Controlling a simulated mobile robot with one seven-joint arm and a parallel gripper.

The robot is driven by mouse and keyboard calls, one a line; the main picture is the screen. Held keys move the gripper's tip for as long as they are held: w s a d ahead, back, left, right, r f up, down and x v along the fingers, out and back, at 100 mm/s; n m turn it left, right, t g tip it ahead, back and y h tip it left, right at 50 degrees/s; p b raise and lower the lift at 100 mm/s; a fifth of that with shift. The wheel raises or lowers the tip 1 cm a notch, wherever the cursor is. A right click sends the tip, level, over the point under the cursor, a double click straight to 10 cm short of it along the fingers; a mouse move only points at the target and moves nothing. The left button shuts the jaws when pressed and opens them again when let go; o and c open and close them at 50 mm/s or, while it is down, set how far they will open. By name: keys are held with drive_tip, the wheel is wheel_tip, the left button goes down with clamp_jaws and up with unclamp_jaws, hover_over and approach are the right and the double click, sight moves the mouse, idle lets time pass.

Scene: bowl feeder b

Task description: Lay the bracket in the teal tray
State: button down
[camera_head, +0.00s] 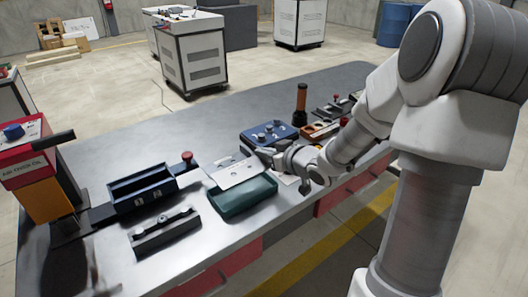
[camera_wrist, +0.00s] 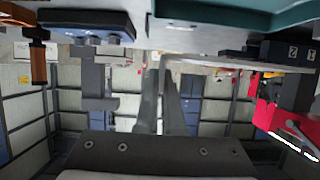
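The bracket (camera_head: 236,172) is a flat, light grey plate with small holes. In the head view it is raised and slightly tilted above the far side of the teal tray (camera_head: 246,203). My gripper (camera_head: 268,155) is at the plate's right end and seems shut on it. In the wrist view my gripper's two fingers (camera_wrist: 165,72) are close together, and the bracket (camera_wrist: 215,66) shows nearly edge-on, reaching right from their tips. The teal tray also shows at the top of the wrist view (camera_wrist: 225,18). The tray's visible inside looks empty.
A dark blue two-part bin (camera_head: 142,190) stands left of the tray, with a dark fixture (camera_head: 164,231) in front. Behind my gripper are a blue box with knobs (camera_head: 268,135) and an orange cylinder (camera_head: 300,105). A red-and-orange station (camera_head: 38,165) stands far left.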

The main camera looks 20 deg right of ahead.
drive_tip(key=b, duration=0.4)
hover_over(265, 183)
drive_tip(key=shift+a+f, duration=0.1)
drive_tip(key=shift+f, duration=2.45)
drive_tip(key=shift+f+b, duration=0.7)
drive_tip(key=shift+f, duration=0.75)
drive_tip(key=c, duration=1)
unclamp_jaws()
drive_tip(key=shift+o, duration=0.2)
